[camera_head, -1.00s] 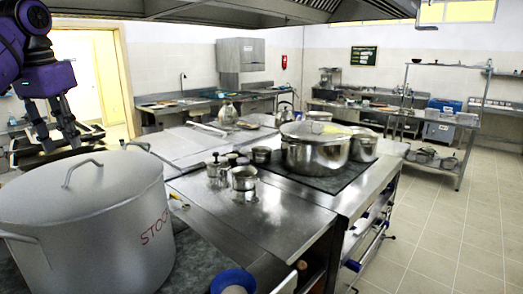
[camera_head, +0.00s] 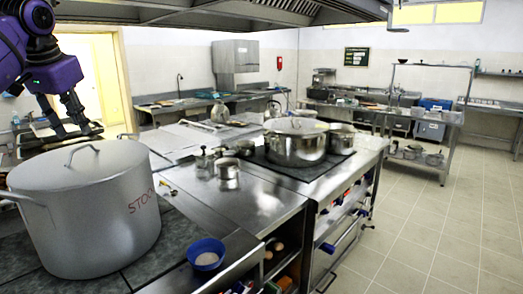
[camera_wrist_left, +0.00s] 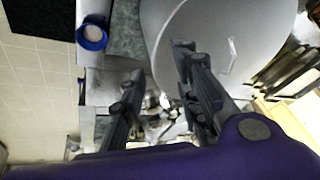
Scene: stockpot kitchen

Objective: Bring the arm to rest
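My left gripper (camera_head: 76,128) hangs at the upper left in the head view, above and behind the large grey stockpot. Its two fingers are spread, with nothing between them. The gripper also shows in the left wrist view (camera_wrist_left: 158,62), fingers apart. The lidded stockpot (camera_head: 95,225), marked with red letters, stands on the dark stove top at the left. Its lid with a bar handle shows in the left wrist view (camera_wrist_left: 262,25). The gripper does not appear to touch the pot. My right gripper is out of view.
A blue bowl (camera_head: 206,253) sits by the stove's front edge. Small metal pots (camera_head: 228,172) and a larger lidded pot (camera_head: 290,150) stand on the steel island. A dark range hood (camera_head: 250,12) hangs overhead. The tiled floor (camera_head: 440,220) at the right is clear.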

